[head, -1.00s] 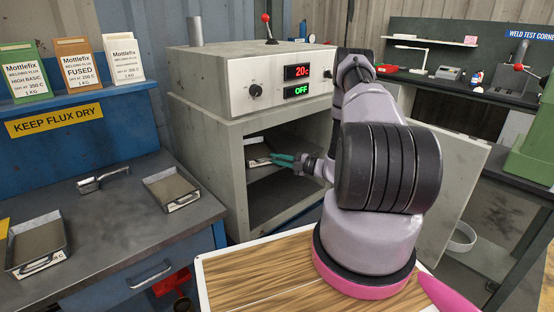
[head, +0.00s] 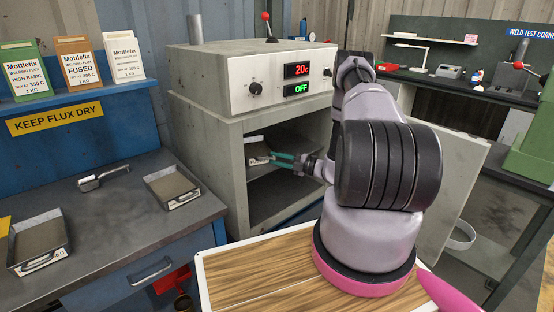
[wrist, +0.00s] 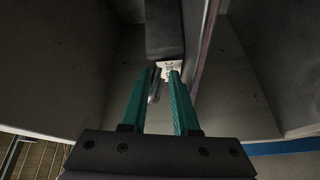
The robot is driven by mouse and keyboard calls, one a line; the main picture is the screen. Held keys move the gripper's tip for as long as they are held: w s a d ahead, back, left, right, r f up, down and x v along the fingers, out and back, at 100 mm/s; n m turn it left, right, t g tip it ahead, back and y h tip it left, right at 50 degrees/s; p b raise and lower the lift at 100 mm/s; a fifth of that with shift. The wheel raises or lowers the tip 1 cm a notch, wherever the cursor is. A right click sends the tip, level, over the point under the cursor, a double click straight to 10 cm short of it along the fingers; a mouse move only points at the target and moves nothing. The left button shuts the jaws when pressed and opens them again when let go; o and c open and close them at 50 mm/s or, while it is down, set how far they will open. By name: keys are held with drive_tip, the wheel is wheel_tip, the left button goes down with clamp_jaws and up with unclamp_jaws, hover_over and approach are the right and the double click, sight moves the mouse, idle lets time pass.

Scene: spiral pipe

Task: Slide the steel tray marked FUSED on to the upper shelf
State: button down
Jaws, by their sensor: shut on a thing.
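A steel tray (head: 259,149) with a pale label on its front is inside the open oven (head: 232,160), at the level of the upper shelf. The label is too small to read in the head view. In the wrist view the tray (wrist: 165,32) is dark and narrow, with its label (wrist: 169,68) at the near end. My gripper (head: 273,157) reaches in through the oven's front. Its green fingers (wrist: 163,78) are shut on the tray's near end, by the handle. The tray's far end and its contact with the shelf are hidden.
Two more trays stand on the left bench, one at the front left (head: 38,240) and one near its right edge (head: 172,186). A metal scoop (head: 102,178) lies behind them. The oven door (head: 455,185) stands open to the right, behind my arm.

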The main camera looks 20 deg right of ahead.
drive_tip(key=shift+s+d+f, duration=0.1)
drive_tip(key=shift+s+f, duration=0.15)
drive_tip(key=shift+f, duration=0.25)
drive_tip(key=c, duration=0.6)
unclamp_jaws()
drive_tip(key=v, duration=1)
drive_tip(key=shift+s+d+r, duration=0.15)
drive_tip(key=shift+d+r, duration=0.1)
drive_tip(key=shift+r, duration=0.1)
